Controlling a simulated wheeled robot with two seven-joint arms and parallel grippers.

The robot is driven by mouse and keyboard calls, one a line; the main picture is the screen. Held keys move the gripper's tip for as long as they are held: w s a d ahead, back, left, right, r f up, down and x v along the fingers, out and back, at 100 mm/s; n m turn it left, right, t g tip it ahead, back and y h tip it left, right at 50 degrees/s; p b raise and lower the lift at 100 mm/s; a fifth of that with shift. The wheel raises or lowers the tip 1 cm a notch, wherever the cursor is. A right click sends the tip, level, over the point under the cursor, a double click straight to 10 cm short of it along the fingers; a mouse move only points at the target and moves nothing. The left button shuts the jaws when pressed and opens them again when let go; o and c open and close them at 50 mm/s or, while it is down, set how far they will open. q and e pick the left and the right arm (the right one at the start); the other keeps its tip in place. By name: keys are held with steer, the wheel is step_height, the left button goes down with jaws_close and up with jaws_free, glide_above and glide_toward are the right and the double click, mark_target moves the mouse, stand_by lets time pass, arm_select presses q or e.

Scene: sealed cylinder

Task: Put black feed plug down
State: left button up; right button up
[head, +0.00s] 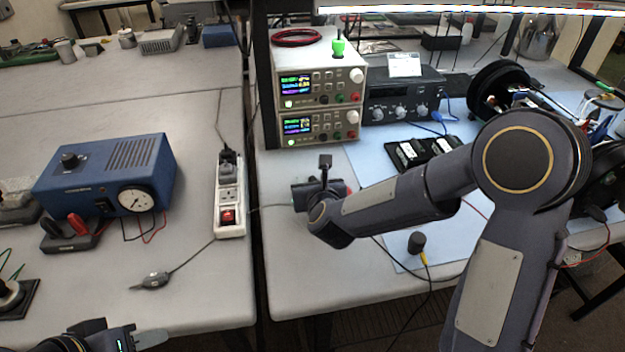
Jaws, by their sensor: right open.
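A black plug-like piece (417,242) with a yellow collar and a dark cord stands on the front edge of the blue mat; it looks like the feed plug, though I cannot be sure. My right gripper (322,182) is open over the right table, left of and apart from that piece. My wrist and forearm partly cover it, and I see nothing held in it. My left gripper (140,338) is only partly in view at the bottom left, over the front edge of the left table; its opening is not clear.
A white power strip (230,195) with a red switch and a dark plug lies near the gap between tables. A blue supply box (110,175) stands left. Stacked instruments (318,90) and a black radio-like unit (400,95) stand behind my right arm.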

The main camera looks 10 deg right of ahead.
arm_select(q)
steer(key=shift+r+b, duration=0.15)
steer(key=shift+b, duration=0.25)
arm_select(e)
steer(key=v, duration=1.2)
steer(key=shift+r, duration=0.2)
steer(key=s+d+r+n+g+y, duration=0.2)
steer(key=s+r+n+y, duration=0.25)
steer(key=n, duration=1.15)
steer(key=s+d+f+n+g, duration=0.3)
steer(key=s+n, duration=0.5)
steer(key=n, duration=0.1)
steer(key=s+d+f+n+g, duration=0.2)
steer(key=s+d+n, duration=0.2)
steer(key=s+n, duration=0.4)
steer(key=shift+s+d+f+n+g+h, duration=0.25)
steer(key=shift+f+n+g+h, duration=0.15)
steer(key=shift+n, duration=0.3)
arm_select(q)
steer(key=shift+r, duration=0.1)
arm_select(e)
steer(key=shift+a+r, duration=0.1)
